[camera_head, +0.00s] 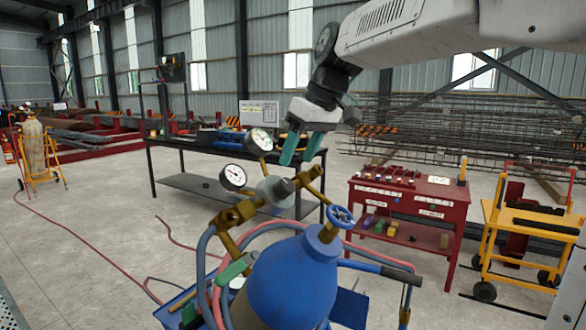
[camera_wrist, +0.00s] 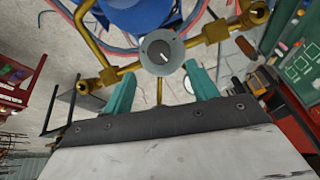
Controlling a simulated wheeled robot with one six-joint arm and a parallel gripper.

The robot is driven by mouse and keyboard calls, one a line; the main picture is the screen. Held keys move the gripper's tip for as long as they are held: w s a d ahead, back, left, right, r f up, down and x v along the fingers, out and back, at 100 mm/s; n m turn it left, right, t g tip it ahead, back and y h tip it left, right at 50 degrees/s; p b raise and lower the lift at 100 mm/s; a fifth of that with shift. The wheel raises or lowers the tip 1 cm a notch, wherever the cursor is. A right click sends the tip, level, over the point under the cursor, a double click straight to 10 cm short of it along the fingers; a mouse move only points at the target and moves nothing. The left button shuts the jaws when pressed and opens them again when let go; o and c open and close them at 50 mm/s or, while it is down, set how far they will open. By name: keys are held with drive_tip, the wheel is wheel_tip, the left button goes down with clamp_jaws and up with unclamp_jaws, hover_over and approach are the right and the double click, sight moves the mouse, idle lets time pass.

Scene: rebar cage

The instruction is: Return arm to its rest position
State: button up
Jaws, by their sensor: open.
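My gripper (camera_head: 298,148) hangs from the arm at the upper middle of the head view, with its two teal fingers apart and nothing between them. It is above and behind the blue gas cylinder (camera_head: 295,280) and its brass regulator (camera_head: 272,192). In the wrist view the open fingers (camera_wrist: 158,90) point toward the regulator's round grey knob (camera_wrist: 160,52), with the blue cylinder (camera_wrist: 135,12) at the top edge. I cannot tell whether the fingers touch the brass pipes. Two white gauges (camera_head: 233,177) and a blue valve wheel (camera_head: 341,216) sit on the regulator.
A dark workbench (camera_head: 200,148) stands behind the cylinder. A red tool table (camera_head: 408,208) and a yellow cart (camera_head: 535,218) stand at the right. Red and blue hoses (camera_head: 385,268) loop around the cylinder. A long rebar cage (camera_head: 470,128) lies at the back. Open floor is at the left.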

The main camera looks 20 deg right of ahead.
drive_tip(key=shift+s+d+r, duration=0.15)
drive_tip(key=shift+s+r, duration=0.05)
drive_tip(key=shift+r, duration=0.3)
drive_tip(key=s+f+m+g+h, duration=0.1)
drive_tip(key=s+f+m, duration=0.1)
drive_tip(key=s+f, duration=0.8)
drive_tip(key=s+f+m+g+h, duration=0.1)
drive_tip(key=s+f, duration=0.8)
drive_tip(key=s, duration=0.9)
drive_tip(key=shift+d+f+m+h, duration=0.3)
drive_tip(key=shift+f+m+h, duration=0.15)
drive_tip(key=shift+m, duration=0.65)
